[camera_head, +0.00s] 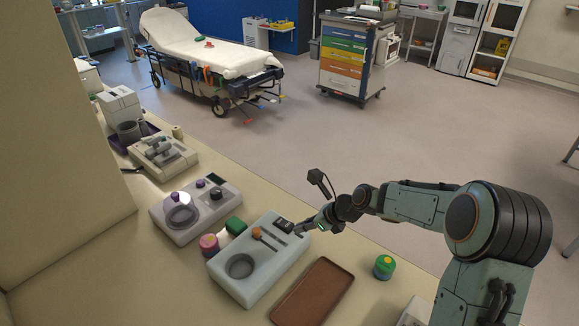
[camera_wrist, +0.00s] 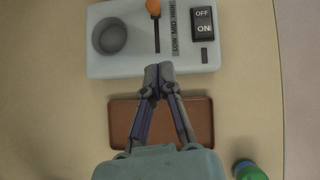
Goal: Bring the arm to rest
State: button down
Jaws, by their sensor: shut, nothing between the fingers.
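My gripper (camera_head: 306,227) hangs at the end of my arm, close to the right end of a pale grey device in the head view. In the wrist view my gripper (camera_wrist: 158,72) is shut and empty, its tips at the device's near edge, with a brown tray behind them. The device (camera_head: 256,285) has a round recess, an orange-knobbed slider (camera_wrist: 154,8) beside LOW, MID and HIGH marks, and a black ON/OFF switch (camera_wrist: 203,24). Whether the fingertips touch the device cannot be told.
The brown tray (camera_head: 314,291) and a green-lidded jar (camera_head: 384,267) lie on the counter. A pink jar (camera_head: 209,244), a green block (camera_head: 236,226) and a second device (camera_head: 214,217) stand beyond. A stretcher (camera_head: 207,47) and a drawer cart (camera_head: 343,64) stand on the open floor.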

jog(key=s+a+r+n+t, duration=0.1)
jog(key=a+r+n, duration=0.1)
jog(key=a+r, duration=0.5)
jog(key=s+r+n+h, duration=0.2)
jog(key=s+r+n, duration=0.2)
jog(key=s+r, duration=0.35)
jog(key=s+d+f+n+g+h, duration=0.1)
jog(key=s+d+f+n+g, duration=0.1)
jog(key=s+n, duration=0.4)
jog(key=s+d+f+n+g+h, duration=0.1)
jog(key=s+d+f+n+g, duration=0.1)
jog(key=s+n, duration=0.5)
jog(key=s+d+f+n+g+h, duration=0.1)
jog(key=s+d+f+n+g, duration=0.1)
jog(key=s+d+n, duration=0.2)
jog(key=s+n, duration=0.3)
jog(key=s, duration=0.4)
jog(key=shift+h, duration=0.3)
jog(key=shift+n, duration=0.4)
